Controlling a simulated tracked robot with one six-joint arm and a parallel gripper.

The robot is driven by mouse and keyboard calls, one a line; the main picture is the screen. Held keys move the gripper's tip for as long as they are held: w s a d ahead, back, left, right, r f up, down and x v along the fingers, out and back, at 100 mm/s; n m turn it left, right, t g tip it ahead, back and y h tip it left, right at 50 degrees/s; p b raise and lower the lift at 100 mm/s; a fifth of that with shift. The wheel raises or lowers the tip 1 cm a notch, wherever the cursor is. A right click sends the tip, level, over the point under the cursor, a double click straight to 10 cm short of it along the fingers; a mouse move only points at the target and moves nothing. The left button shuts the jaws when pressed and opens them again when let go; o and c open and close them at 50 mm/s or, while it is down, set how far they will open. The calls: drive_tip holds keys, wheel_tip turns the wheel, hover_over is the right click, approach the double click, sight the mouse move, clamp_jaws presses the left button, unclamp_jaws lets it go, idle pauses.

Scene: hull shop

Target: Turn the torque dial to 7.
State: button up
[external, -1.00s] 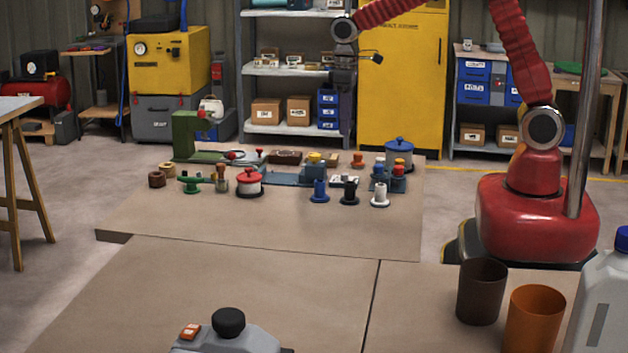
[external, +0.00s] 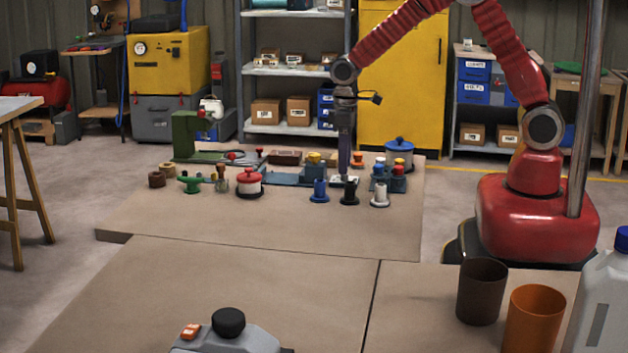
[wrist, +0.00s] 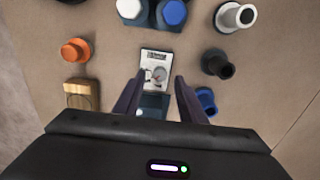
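My gripper (external: 345,172) points straight down over this plate. In the wrist view my gripper (wrist: 159,78) is open, with one finger on each side of the plate and nothing held. Whether the fingertips touch anything is unclear. No readable number shows.
Close by stand a black spool (external: 350,191), a blue spool (external: 319,190), a white spool (external: 380,194), an orange knob (external: 357,160) and a wooden block (wrist: 81,94). A blue-lidded pot (external: 399,152) stands behind. The front of the bench (external: 250,225) is clear.

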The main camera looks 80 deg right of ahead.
sight(345, 177)
drive_tip(key=shift+f, duration=1.35)
clamp_jaws()
